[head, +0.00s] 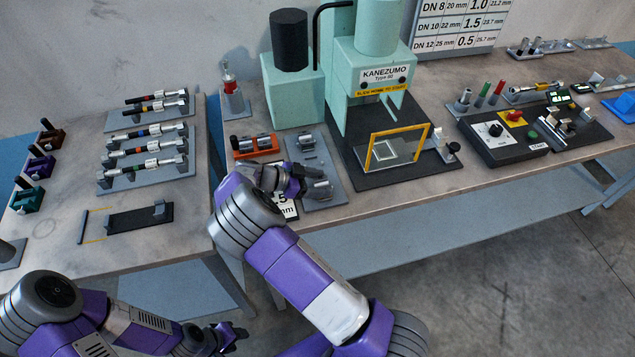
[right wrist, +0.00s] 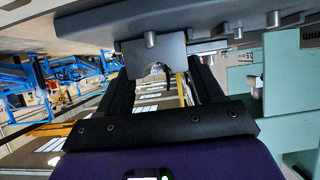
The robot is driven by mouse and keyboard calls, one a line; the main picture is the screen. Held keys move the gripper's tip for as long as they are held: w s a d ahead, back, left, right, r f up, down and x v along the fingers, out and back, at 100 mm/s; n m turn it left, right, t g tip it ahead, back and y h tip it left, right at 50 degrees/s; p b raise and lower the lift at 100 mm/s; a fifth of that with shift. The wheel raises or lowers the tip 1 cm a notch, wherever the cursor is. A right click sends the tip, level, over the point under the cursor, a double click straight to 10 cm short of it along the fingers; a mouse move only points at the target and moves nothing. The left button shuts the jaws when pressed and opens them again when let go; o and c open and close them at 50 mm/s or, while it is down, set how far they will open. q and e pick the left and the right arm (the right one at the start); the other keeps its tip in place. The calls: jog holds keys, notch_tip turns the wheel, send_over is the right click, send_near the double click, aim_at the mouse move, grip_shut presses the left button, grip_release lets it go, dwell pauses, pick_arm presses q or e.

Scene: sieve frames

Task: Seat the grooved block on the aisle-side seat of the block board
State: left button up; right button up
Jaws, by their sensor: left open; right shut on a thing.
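The grey block board (head: 311,163) lies on the bench left of the green press, with small pegs at its far end. My right gripper (head: 303,183) is over the board's near, aisle-side end, shut on the grooved block (head: 320,187). In the right wrist view the block (right wrist: 135,58) sits between the two black fingers, its rounded groove showing. The board (right wrist: 200,22) with short pins is close beside it there. I cannot tell whether the block touches the board. My left gripper (head: 229,335) is open and empty, low in front of the benches.
An orange holder (head: 240,154) with metal rollers stands just left of the board. The green press (head: 350,75) with a yellow frame (head: 372,155) stands to the right. A size card (head: 286,206) lies partly hidden under my right arm. The left bench carries racks of gauges.

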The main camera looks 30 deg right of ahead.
jog(key=o, duration=1.6)
jog(key=shift+a, duration=0.1)
jog(key=v, duration=0.7)
jog(key=shift+w+a+r, duration=0.1)
jog(key=shift+a, duration=0.05)
